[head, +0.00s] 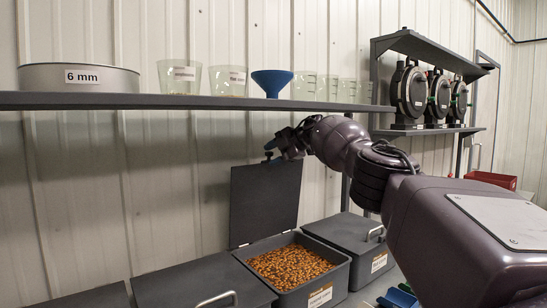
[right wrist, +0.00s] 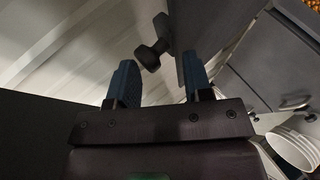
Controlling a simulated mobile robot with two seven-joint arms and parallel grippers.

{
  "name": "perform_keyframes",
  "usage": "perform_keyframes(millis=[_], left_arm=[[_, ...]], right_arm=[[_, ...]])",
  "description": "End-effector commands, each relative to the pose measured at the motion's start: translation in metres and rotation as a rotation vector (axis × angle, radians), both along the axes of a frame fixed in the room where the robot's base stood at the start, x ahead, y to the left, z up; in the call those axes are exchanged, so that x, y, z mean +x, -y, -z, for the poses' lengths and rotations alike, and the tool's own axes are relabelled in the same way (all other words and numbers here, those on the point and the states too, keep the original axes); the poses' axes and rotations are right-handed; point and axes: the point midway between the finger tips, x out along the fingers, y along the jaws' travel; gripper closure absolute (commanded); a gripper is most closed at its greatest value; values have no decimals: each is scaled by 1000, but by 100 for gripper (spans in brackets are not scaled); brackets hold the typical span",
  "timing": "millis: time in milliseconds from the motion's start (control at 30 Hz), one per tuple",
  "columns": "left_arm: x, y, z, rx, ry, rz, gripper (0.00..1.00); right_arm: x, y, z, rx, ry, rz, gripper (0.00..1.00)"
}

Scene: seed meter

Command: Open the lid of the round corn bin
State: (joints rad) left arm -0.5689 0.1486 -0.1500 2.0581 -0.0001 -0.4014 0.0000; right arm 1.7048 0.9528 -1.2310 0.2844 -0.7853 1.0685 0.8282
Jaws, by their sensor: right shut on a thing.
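The corn bin (head: 340,277) is a grey box full of orange-brown corn kernels (head: 290,266); the small label on its front is hard to read. Its dark grey lid (head: 262,205) stands up, hinged at the back, so the bin is open. My right gripper (head: 273,155) is at the lid's top edge and shut on the lid. My left gripper is not in view.
Closed grey bins with handles stand left (head: 190,283) and right (head: 350,232) of the open one. A shelf (head: 150,101) above holds a round sieve (head: 78,78), clear cups (head: 228,82) and a blue funnel (head: 272,82). A white bucket (right wrist: 295,150) shows in the right wrist view.

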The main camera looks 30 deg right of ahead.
Motion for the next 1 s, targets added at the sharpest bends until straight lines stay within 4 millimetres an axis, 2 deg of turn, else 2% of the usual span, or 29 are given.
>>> perform_keyframes(millis=[33, 600, 633, 667, 1000], left_arm=[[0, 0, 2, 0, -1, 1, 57], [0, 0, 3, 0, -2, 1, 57], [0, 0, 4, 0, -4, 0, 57], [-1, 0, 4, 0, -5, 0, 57], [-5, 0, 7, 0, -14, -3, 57]], right_arm=[[2, -3, 11, -6, -15, -8, 97], [2, -3, 12, -7, -20, -8, 99], [2, -3, 12, -7, -20, -8, 52], [2, -3, 12, -6, -20, -9, 47], [1, -3, 10, -5, -16, -7, 45]])
